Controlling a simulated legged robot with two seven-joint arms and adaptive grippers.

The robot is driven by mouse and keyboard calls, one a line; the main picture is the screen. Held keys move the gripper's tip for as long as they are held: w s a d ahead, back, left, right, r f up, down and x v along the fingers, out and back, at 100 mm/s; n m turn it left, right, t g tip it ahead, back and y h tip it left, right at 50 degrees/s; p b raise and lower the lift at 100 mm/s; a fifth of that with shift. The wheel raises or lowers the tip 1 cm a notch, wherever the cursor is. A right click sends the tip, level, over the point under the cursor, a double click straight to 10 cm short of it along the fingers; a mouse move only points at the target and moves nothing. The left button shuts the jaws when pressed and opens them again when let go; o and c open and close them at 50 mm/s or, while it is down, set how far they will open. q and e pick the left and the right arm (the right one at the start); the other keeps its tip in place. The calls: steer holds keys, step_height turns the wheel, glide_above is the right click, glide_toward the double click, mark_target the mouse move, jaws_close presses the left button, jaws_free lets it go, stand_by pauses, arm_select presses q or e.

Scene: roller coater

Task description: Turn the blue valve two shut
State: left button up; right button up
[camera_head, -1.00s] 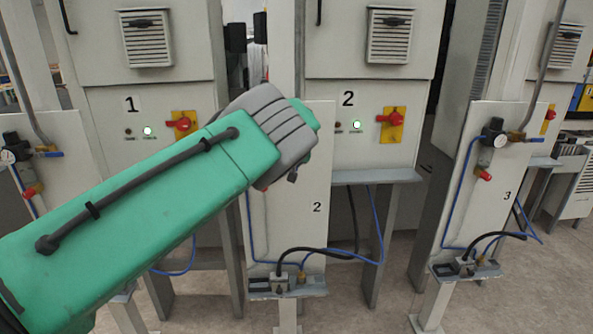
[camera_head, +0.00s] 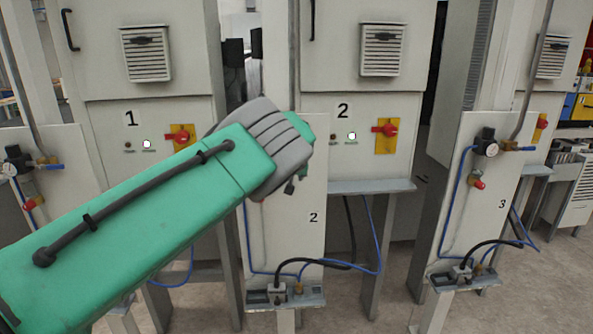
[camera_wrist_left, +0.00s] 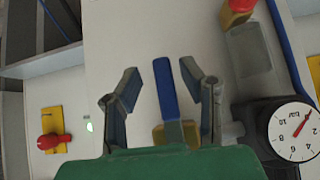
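The blue valve handle (camera_wrist_left: 166,88) shows in the left wrist view, a flat blue lever on a yellow brass body (camera_wrist_left: 176,134). My left gripper (camera_wrist_left: 161,82) is open, with one finger on each side of the lever. A gap shows on both sides, so the fingers do not appear to touch it. In the head view, my green left arm covers the valve on panel two (camera_head: 309,240). Only a small dark part of the left gripper shows below the arm's end there. My right gripper is in neither view.
A pressure gauge (camera_wrist_left: 293,131) and a red knob (camera_wrist_left: 241,5) sit close to the lever in the left wrist view. Panel three (camera_head: 492,208) stands to the right.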

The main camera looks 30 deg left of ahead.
arm_select(q)
steer(key=d+v, duration=0.1)
steer(key=v, duration=1.2)
steer(key=s+f+m+g+h+b, duration=0.1)
steer(key=s+f+b, duration=0.2)
steer(key=s+f, duration=0.75)
steer(key=s+a+f+m+g+b, duration=0.15)
steer(key=s+f, duration=0.45)
steer(key=f, duration=0.9)
steer(key=s+f+m+g+h+b, duration=0.1)
steer(key=s+f+m+g+b, duration=0.15)
steer(key=s+f, duration=0.8)
steer(key=s+d+f+m+h+b, duration=0.1)
steer(key=s+d+f, duration=0.3)
steer(key=s, duration=0.4)
steer(key=s+d+f+m+g+h+b, duration=0.1)
steer(key=s+d+f+b, duration=0.2)
steer(key=s, duration=0.4)
steer(key=s+d+f+h+b, duration=0.1)
steer(key=s+d+f+b, duration=0.1)
steer(key=s+d+f, duration=0.3)
steer(key=s+d, duration=0.1)
steer(key=s, duration=0.2)
steer(key=shift+s+d+f+m+g+b, duration=0.25)
steer(key=shift+s+d+m+g+b, duration=0.05)
steer(key=shift+s+d+m, duration=0.1)
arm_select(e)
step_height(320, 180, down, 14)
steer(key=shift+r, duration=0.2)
